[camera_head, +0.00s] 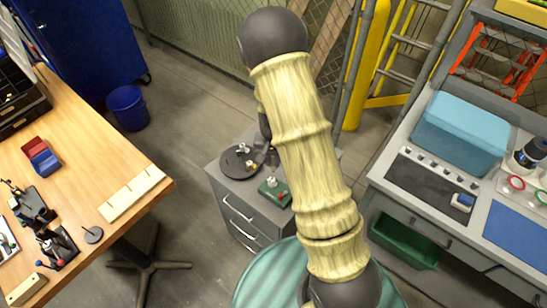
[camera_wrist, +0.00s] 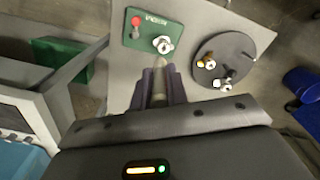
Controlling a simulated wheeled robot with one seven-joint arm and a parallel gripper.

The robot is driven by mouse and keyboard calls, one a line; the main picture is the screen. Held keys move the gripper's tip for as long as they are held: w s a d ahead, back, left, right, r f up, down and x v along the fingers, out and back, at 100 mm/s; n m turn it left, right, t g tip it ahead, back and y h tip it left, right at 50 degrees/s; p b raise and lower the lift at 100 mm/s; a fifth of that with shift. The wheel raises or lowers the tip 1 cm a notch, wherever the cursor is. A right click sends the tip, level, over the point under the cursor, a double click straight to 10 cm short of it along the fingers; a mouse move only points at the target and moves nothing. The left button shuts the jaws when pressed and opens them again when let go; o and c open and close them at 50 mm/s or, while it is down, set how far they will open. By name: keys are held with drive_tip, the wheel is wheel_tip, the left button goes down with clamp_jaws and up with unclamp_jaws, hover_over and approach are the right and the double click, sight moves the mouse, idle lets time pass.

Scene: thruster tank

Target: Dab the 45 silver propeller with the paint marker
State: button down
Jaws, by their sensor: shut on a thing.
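My gripper (camera_wrist: 161,80) is shut on the paint marker (camera_wrist: 159,88), a pale tapered pen held between dark fingers. The marker's tip points at a silver propeller (camera_wrist: 163,45) on a green plate (camera_wrist: 145,30); the tip looks close to it, but I cannot tell whether they touch. The silver propeller (camera_head: 271,182) and green plate (camera_head: 282,197) also show in the head view. Any 45 marking is too small to read. A dark round disc (camera_wrist: 226,42) beside the plate holds several small brass and metal parts. My arm hides the gripper in the head view.
The plate and disc stand on a grey drawer cabinet (camera_head: 232,200). The green plate also carries a red knob (camera_wrist: 136,21). A wooden bench (camera_head: 90,170) is at left, a grey workbench with a blue bin (camera_head: 460,130) at right. A blue bucket (camera_head: 128,107) stands on the floor.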

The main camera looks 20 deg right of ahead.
sight(274, 170)
drive_tip(key=shift+f+b, duration=1.65)
drive_tip(key=shift+f, duration=0.3)
drive_tip(key=shift+f, duration=0.1)
drive_tip(key=shift+w+f, duration=0.1)
drive_tip(key=shift+f, duration=0.1)
idle(0.4)
drive_tip(key=shift+s, duration=0.2)
drive_tip(key=shift+w+f, duration=0.1)
drive_tip(key=shift+f, duration=0.15)
idle(0.4)
drive_tip(key=shift+f, duration=0.1)
idle(1.4)
